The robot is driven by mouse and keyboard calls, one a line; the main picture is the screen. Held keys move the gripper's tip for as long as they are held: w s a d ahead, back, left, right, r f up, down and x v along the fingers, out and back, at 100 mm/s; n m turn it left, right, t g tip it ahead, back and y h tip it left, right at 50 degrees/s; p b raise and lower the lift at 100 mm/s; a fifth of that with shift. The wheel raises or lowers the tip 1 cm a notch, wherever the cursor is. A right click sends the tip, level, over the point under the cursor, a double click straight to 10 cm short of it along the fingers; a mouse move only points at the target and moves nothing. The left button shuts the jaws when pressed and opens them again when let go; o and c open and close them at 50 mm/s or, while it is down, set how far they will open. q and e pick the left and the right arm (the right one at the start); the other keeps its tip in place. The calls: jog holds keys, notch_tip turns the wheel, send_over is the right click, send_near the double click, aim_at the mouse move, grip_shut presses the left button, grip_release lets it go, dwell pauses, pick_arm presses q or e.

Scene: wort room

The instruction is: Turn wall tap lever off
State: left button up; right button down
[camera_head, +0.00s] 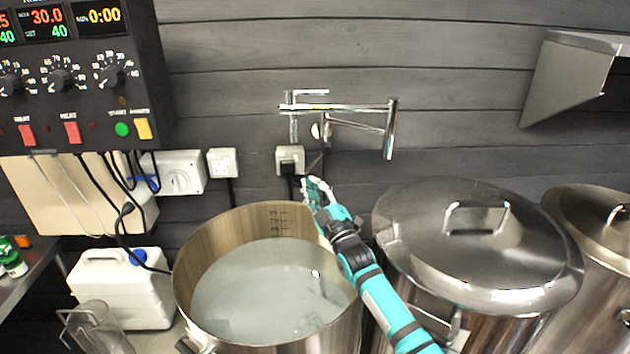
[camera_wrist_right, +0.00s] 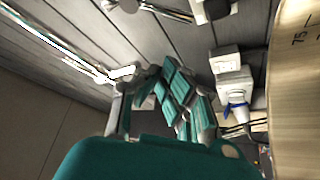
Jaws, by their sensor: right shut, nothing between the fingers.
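The chrome wall tap (camera_head: 345,108) is fixed to the dark plank wall, with a jointed horizontal arm and a spout (camera_head: 390,135) hanging down at its right end. A short flat lever (camera_head: 309,92) sits at the tap's upper left, pointing right, roughly level. My right gripper (camera_head: 316,184) is shut and empty, below the tap and apart from the lever, over the back right rim of the open pot. In the wrist view the shut right gripper (camera_wrist_right: 150,80) shows beside a chrome tap pipe (camera_wrist_right: 55,45); whether they touch I cannot tell. My left gripper is not in view.
An open steel pot (camera_head: 230,225) holding cloudy liquid stands below the tap. A lidded steel pot (camera_head: 480,240) stands right of my arm. Sockets (camera_head: 289,158) and cables are on the wall behind. A control box (camera_head: 80,75) hangs left, and a metal bracket (camera_head: 575,75) right.

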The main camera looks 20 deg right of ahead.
aim_at(317, 159)
pick_arm(q)
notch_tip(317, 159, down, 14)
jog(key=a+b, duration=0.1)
jog(key=b, duration=1.3)
pick_arm(e)
jog(key=w+a+r+m+g+h, duration=0.2)
jog(key=a+r+m+g+h, duration=0.15)
jog(key=h, duration=0.25)
jog(key=w+d+r+p, duration=0.1)
jog(key=w+d+p, duration=0.15)
jog(key=w, duration=0.65)
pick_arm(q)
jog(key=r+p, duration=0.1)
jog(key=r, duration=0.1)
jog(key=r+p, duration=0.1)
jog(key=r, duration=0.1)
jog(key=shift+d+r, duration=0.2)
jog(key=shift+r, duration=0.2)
pick_arm(e)
jog(key=f, duration=0.1)
jog(key=s+d, duration=0.1)
jog(key=f, duration=0.1)
jog(key=shift+s+d+f, duration=0.25)
jog(key=shift+d+f, duration=0.1)
jog(key=shift+a, duration=0.1)
